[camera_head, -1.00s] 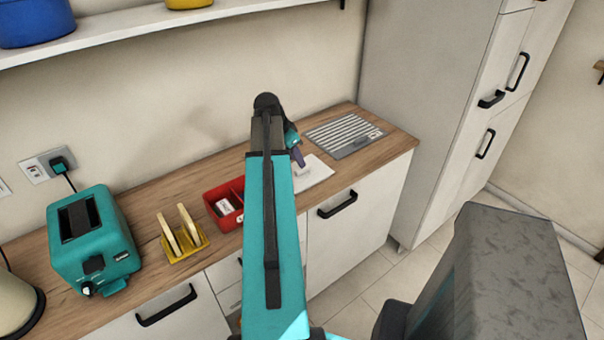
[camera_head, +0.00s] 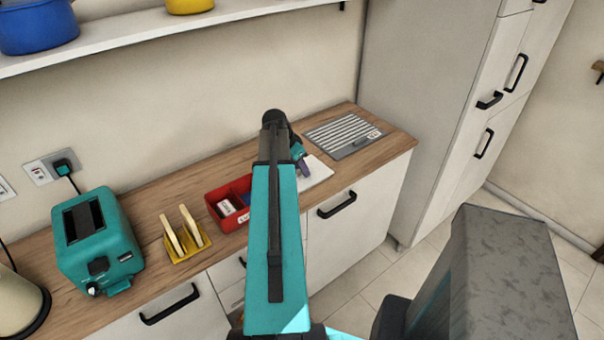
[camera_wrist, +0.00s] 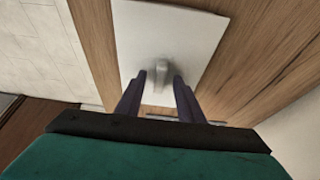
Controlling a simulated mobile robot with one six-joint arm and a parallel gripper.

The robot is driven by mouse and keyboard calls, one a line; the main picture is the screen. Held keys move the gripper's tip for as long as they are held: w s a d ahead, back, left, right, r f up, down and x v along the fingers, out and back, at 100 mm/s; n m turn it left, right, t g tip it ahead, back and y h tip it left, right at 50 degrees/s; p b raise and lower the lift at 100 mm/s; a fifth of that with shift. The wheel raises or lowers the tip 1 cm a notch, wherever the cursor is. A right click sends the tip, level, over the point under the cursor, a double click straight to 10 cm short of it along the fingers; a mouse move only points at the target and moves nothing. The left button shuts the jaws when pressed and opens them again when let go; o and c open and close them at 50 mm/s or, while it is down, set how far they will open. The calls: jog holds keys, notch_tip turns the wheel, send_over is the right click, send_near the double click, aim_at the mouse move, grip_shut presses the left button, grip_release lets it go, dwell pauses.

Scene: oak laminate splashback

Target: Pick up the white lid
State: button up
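The white lid (camera_wrist: 165,30) is a flat white square plate on the wooden counter, with a small pale raised handle (camera_wrist: 160,72) near its middle. In the head view the lid (camera_head: 318,172) shows partly behind my arm, near the counter's front edge. My gripper (camera_wrist: 159,80) is above the lid, its two dark fingers apart, one on each side of the handle. Whether the fingers touch the handle cannot be told. In the head view my gripper (camera_head: 303,168) is small and just over the lid's left part.
A red divided box (camera_head: 226,203) stands left of my arm, with a yellow rack (camera_head: 186,248) and a teal toaster (camera_head: 98,245) further left. A grey slatted panel (camera_head: 342,136) lies behind the lid. A shelf (camera_head: 130,36) with pots runs above.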

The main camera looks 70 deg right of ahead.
dwell(0.4)
grip_shut()
jog(key=shift+r, duration=0.15)
notch_tip(320, 180, up, 10)
jog(key=b, duration=0.2)
jog(key=shift+b, duration=0.4)
dwell(0.3)
dwell(0.6)
